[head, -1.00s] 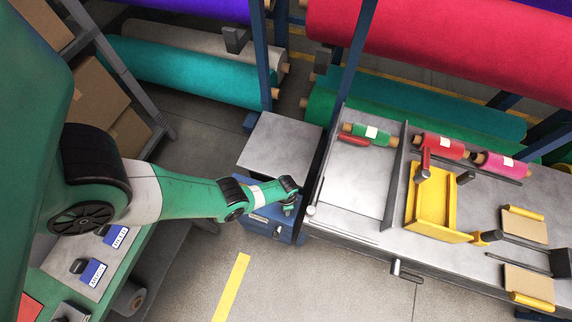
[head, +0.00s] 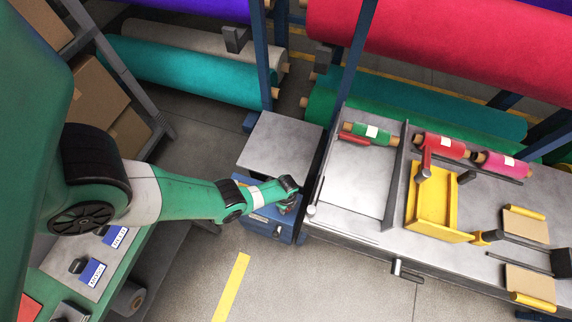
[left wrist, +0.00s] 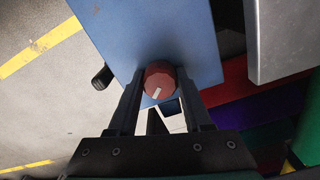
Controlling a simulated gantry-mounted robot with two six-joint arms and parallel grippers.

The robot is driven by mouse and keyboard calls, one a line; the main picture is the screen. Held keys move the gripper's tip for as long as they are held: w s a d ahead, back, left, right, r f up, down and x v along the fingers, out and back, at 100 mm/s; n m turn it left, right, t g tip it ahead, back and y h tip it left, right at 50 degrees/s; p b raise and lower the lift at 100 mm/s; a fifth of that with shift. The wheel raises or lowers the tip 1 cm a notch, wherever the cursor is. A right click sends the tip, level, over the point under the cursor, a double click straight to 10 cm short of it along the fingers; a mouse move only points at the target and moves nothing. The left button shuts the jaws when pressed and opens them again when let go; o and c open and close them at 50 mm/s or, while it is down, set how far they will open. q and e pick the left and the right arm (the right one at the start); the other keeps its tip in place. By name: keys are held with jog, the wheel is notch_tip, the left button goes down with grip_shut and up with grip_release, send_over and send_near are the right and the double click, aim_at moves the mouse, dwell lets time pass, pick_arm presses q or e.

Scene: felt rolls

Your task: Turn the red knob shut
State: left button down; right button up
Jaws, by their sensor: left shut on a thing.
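The red knob (left wrist: 159,80) shows in the left wrist view, on the face of a blue box (left wrist: 190,45). A pale mark on the knob points down and slightly left in that view. My left gripper (left wrist: 160,88) is shut on the knob, with one dark finger on each side of it. In the head view my left gripper (head: 287,206) is at the front of the blue cabinet (head: 258,224), and the knob is mostly hidden there. My right gripper is not in view.
A grey metal plate (head: 280,145) tops the blue cabinet. A long metal bench (head: 345,190) stands right of it, with small felt rolls, a yellow frame (head: 432,205) and a crank handle (head: 405,270). A dark knob (left wrist: 102,78) sticks out beside the blue box.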

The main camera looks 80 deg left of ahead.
pick_arm(q)
jog(key=m, duration=0.4)
jog(key=shift+s+f, duration=0.1)
jog(key=shift+f, duration=0.05)
jog(key=m, duration=0.3)
jog(key=shift+m, duration=0.4)
jog(key=shift+c, duration=2.4)
grip_release()
notch_tip(320, 180, up, 5)
jog(key=p, duration=0.5)
jog(key=shift+r, duration=0.2)
